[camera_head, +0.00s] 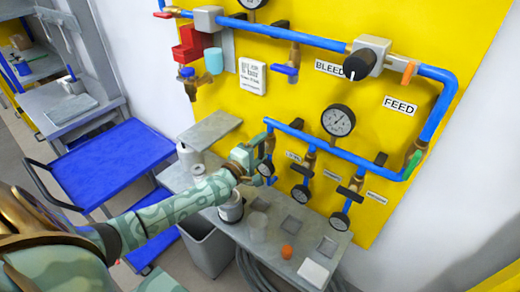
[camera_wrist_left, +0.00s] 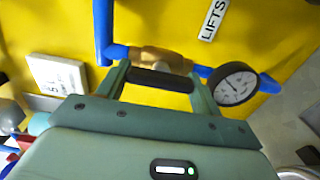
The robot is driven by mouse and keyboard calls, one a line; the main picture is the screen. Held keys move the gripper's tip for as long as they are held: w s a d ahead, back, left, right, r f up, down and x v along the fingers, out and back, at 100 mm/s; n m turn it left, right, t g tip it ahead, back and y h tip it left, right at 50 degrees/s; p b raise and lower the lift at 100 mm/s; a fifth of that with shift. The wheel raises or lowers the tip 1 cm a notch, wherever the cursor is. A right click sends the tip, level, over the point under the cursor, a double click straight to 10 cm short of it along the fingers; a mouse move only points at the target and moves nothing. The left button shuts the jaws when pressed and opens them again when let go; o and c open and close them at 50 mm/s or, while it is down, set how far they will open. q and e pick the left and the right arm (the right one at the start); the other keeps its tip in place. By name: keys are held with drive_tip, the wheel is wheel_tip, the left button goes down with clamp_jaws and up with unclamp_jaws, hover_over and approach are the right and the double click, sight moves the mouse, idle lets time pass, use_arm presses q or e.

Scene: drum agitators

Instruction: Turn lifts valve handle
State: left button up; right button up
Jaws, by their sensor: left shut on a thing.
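My left gripper (camera_head: 262,162) reaches in from the left and is at the leftmost valve on the lower blue pipe. In the left wrist view its two fingers (camera_wrist_left: 160,84) stand on either side of the dark lifts valve handle (camera_wrist_left: 160,79), shut on it. The handle lies roughly across the view, just in front of the brass valve body (camera_wrist_left: 160,58). The LIFTS label (camera_wrist_left: 213,18) is on the yellow panel above right of the valve; it also shows in the head view (camera_head: 293,156). In the head view the gripper mostly hides this valve. My right gripper is out of view.
A round gauge (camera_wrist_left: 234,84) sits close to the right finger. Two similar valves with dark handles (camera_head: 345,193) and gauges hang to the right on the same pipe. A grey bench (camera_head: 262,238) with small items lies below. A blue cart (camera_head: 115,158) stands left.

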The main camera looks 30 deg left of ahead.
use_arm(q)
drive_tip(key=o, duration=1)
drive_tip(key=s, duration=0.5)
drive_tip(key=s+a, duration=0.1)
drive_tip(key=s, duration=1)
drive_tip(key=shift+s+a, duration=0.15)
drive_tip(key=shift+a, duration=0.05)
